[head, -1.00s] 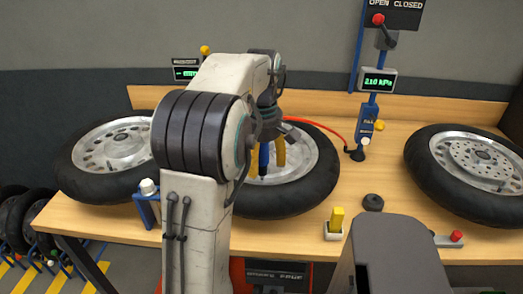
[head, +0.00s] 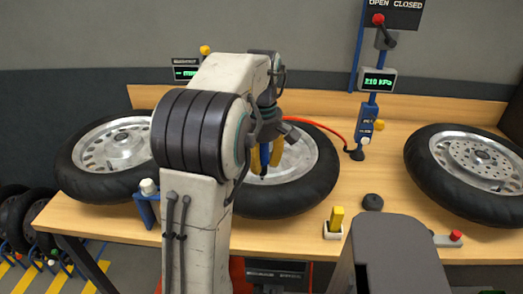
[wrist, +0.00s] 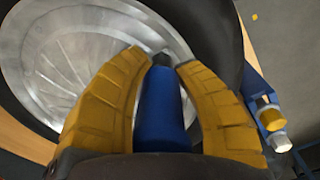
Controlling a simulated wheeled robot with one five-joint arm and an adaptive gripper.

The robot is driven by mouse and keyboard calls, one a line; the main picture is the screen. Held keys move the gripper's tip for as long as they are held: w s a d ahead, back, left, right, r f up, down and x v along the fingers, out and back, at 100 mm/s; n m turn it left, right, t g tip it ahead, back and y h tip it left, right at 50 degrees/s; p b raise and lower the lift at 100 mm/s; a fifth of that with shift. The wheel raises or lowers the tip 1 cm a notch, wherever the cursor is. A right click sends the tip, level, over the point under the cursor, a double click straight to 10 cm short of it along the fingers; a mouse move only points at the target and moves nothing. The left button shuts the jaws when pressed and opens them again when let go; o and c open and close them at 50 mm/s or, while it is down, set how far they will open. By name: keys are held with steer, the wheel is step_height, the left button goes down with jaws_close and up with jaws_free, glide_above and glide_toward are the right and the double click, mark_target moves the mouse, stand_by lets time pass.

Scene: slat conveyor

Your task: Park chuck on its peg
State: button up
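My gripper (head: 270,157) is in front of the middle wheel's hub in the head view, partly behind my arm. In the wrist view its yellow fingers (wrist: 162,63) close around the blue chuck (wrist: 162,110), whose dark tip shows between the fingertips. The chuck's blue body also shows in the head view (head: 264,161). A red hose (head: 320,131) runs from the blue fill post toward my gripper. A blue bracket with a white-capped post (head: 148,187) stands at the table's front edge. The wrist view shows a blue bracket with yellow and white parts (wrist: 271,118). I cannot tell which part is the peg.
Wheels lie on the wooden table: left (head: 75,168), middle (head: 318,185) and right (head: 435,185). The fill post (head: 367,125) stands behind, with a 210 kPa display (head: 378,81). A yellow block (head: 337,216) and black puck (head: 372,202) are near the front.

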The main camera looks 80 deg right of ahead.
mark_target(262, 145)
steer(key=shift+a+f+y, duration=0.3)
steer(key=shift+a+f, duration=0.05)
steer(key=shift+f, duration=0.45)
jaws_close()
steer(key=shift+r, duration=0.2)
steer(key=shift+d+r+p, duration=0.15)
steer(key=shift+r+p, duration=0.55)
steer(key=shift+p, duration=0.25)
steer(key=shift+d+r+p, duration=0.1)
steer(key=shift+r+p, duration=2.15)
steer(key=shift+r, duration=0.2)
